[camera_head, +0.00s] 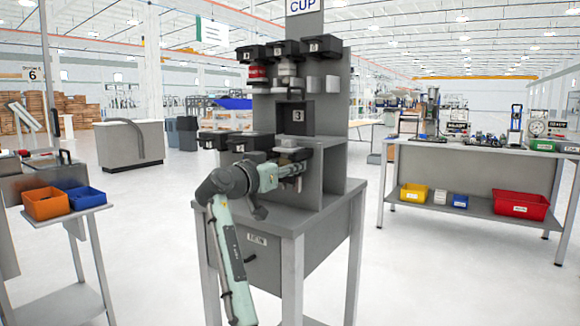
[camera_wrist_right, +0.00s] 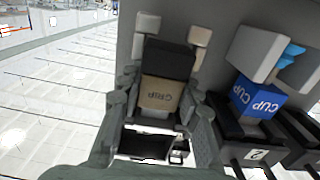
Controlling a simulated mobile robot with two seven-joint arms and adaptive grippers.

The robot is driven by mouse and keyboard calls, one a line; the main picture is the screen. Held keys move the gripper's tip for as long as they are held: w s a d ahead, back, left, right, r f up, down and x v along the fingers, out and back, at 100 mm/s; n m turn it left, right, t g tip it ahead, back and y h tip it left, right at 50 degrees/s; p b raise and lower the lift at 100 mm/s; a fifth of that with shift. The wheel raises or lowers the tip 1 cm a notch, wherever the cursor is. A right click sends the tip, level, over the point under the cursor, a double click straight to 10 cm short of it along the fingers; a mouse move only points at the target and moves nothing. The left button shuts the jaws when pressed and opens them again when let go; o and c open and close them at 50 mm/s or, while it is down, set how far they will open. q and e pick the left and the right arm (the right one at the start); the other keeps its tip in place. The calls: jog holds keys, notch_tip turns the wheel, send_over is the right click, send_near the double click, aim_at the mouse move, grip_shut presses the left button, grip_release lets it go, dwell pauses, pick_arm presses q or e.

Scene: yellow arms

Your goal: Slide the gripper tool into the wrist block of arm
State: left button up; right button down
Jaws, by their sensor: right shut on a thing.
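My right gripper (camera_head: 292,172) reaches to the front of the grey tool stand in the head view. In the right wrist view the fingers of my right gripper (camera_wrist_right: 158,112) are on either side of the gripper tool (camera_wrist_right: 160,94), a tan block labelled GRIP with a black part above it. The gripper is shut on this tool. Pale pads show behind the tool, close to the grey panel. In the head view the tool is too small and covered to make out clearly. I cannot tell which part is the wrist block. My left gripper is not in view.
The grey tool stand (camera_head: 335,130) has numbered black holders (camera_head: 285,48) above and below. A blue block labelled CUP (camera_wrist_right: 257,100) sits above holder 2 (camera_wrist_right: 252,155), close right of my gripper. An orange bin (camera_head: 46,203) and blue bin (camera_head: 82,198) stand left. Open floor lies between.

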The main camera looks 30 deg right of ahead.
jog(key=shift+s+a+r, duration=0.1)
jog(key=shift+a, duration=0.2)
jog(key=shift+s+a, duration=0.15)
jog(key=shift+a, duration=0.2)
jog(key=shift+a, duration=0.1)
jog(key=shift+b, duration=0.45)
jog(key=shift+s+a, duration=0.15)
jog(key=shift+a, duration=0.05)
jog(key=r+b+v, duration=0.2)
jog(key=b+v, duration=0.1)
jog(key=v, duration=1.6)
jog(key=shift+a, duration=0.25)
dwell(0.4)
jog(key=shift+s+f, duration=0.1)
jog(key=shift+s, duration=0.05)
dwell(0.3)
